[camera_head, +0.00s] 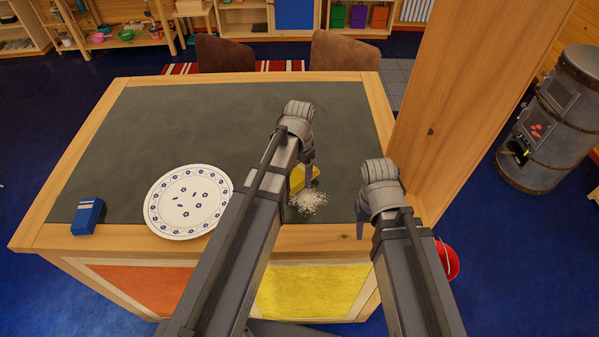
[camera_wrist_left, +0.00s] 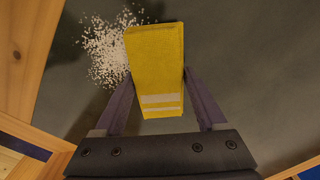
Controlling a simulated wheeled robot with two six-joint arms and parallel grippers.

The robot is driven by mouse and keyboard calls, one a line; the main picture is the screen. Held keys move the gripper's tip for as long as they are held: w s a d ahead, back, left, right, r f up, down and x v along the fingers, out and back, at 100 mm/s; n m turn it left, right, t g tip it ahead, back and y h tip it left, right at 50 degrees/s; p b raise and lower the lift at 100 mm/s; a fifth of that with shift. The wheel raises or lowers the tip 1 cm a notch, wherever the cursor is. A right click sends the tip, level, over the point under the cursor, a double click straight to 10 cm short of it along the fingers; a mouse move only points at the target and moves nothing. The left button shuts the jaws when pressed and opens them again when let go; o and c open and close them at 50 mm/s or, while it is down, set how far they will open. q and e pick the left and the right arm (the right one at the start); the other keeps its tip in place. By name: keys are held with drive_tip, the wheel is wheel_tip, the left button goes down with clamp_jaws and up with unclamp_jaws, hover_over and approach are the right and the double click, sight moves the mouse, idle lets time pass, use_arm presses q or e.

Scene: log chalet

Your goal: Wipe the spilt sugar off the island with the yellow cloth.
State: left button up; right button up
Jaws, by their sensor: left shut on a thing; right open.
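The yellow cloth (camera_wrist_left: 155,62) is a folded block with pale stripes near one end. My left gripper (camera_wrist_left: 158,85) is shut on it, one finger on each side. In the head view the cloth (camera_head: 303,178) shows partly behind my left gripper (camera_head: 308,170), at or just above the island's dark top. The spilt sugar (camera_head: 308,201) is a white scattered patch near the front edge of the island (camera_head: 130,120). In the left wrist view the sugar (camera_wrist_left: 104,50) lies beside the cloth, to its left. My right gripper (camera_head: 361,222) is open and empty near the front right corner.
A white plate with blue flowers (camera_head: 188,202) stands left of my left arm. A wooden post (camera_head: 480,90) rises at the island's right. Two brown chairs stand behind. The back of the top is clear.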

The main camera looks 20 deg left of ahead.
sight(300, 183)
use_arm(q)
drive_tip(key=shift+f+b, duration=1)
drive_tip(key=shift+b, duration=0.05)
use_arm(e)
drive_tip(key=shift+f, duration=1.05)
use_arm(q)
drive_tip(key=shift+s, duration=0.1)
drive_tip(key=shift+s+d+r, duration=0.1)
drive_tip(key=shift+s+d, duration=0.15)
drive_tip(key=shift+s, duration=0.6)
drive_tip(key=shift+s+d+r, duration=0.1)
drive_tip(key=shift+s+d, duration=0.15)
drive_tip(key=shift+s, duration=0.6)
use_arm(e)
drive_tip(key=shift+r, duration=0.15)
use_arm(q)
drive_tip(key=shift+s, duration=0.1)
drive_tip(key=shift+s+d+f, duration=0.15)
drive_tip(key=shift+s+d, duration=0.15)
drive_tip(key=shift+s, duration=0.6)
drive_tip(key=shift+s+d+f, duration=0.1)
drive_tip(key=shift+s+d, duration=0.15)
drive_tip(key=shift+s, duration=0.65)
use_arm(e)
drive_tip(key=shift+f, duration=0.2)
use_arm(q)
drive_tip(key=shift+s, duration=0.1)
